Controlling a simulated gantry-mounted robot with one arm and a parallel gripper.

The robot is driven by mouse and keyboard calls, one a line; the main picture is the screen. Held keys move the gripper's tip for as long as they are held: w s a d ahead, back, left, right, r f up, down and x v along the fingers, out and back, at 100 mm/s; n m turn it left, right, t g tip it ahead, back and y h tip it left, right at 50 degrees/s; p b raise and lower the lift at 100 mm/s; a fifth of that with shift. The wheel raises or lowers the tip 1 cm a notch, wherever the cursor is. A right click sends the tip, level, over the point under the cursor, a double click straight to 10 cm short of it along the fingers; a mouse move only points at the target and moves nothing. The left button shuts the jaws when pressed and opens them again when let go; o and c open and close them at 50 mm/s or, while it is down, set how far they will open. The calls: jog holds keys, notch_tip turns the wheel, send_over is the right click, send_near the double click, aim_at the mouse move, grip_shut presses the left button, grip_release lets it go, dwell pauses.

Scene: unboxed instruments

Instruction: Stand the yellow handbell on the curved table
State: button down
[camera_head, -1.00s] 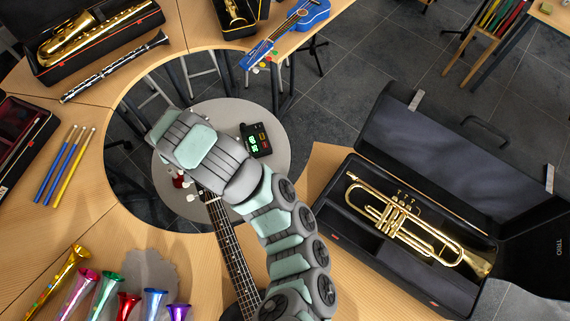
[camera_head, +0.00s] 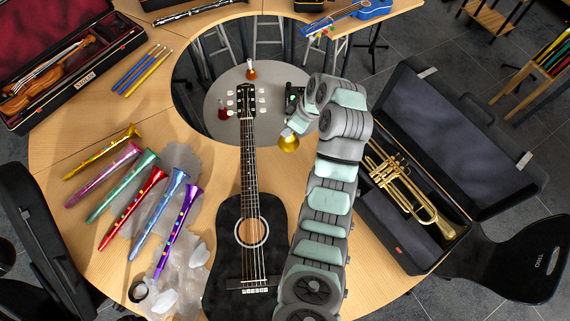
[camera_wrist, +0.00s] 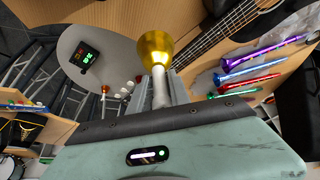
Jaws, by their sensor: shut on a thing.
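The yellow handbell (camera_head: 289,143) hangs below my gripper (camera_head: 297,124) in the head view, mouth down. In the wrist view, its gold cup (camera_wrist: 155,52) shows beyond my gripper (camera_wrist: 160,92), whose fingers are shut on the pale handle. The bell is in the air, near the inner edge of the curved table (camera_head: 215,170), between the guitar neck and the trumpet case. Its exact height above the wood is hard to tell.
A black guitar (camera_head: 247,245) lies left of my arm. An open case (camera_head: 430,240) with a trumpet (camera_head: 410,190) lies right. The grey round table (camera_head: 215,90) holds a red handbell (camera_head: 224,112), an orange one (camera_head: 251,71) and a dark device (camera_head: 293,97). Several colored horns lie left.

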jog(key=shift+w+a+r+n+g, duration=0.1)
jog(key=shift+a+r+n+g, duration=0.3)
jog(key=shift+n, duration=0.4)
jog(key=shift+a+n+p, duration=0.3)
jog(key=shift+n+p, duration=0.05)
jog(key=shift+n, duration=0.45)
notch_tip(320, 180, down, 16)
jog(key=shift+s+g+y+p, duration=0.2)
jog(key=shift+g+y+p, duration=0.1)
jog(key=shift+p, duration=0.15)
jog(key=shift+f+b, duration=1.35)
jog(key=shift+f, duration=0.6)
jog(key=shift+f, duration=0.15)
jog(key=c, duration=1.7)
grip_release()
jog(key=shift+f+b, duration=0.1)
jog(key=shift+b, duration=0.2)
jog(key=o, duration=0.5)
jog(key=shift+r, duration=0.2)
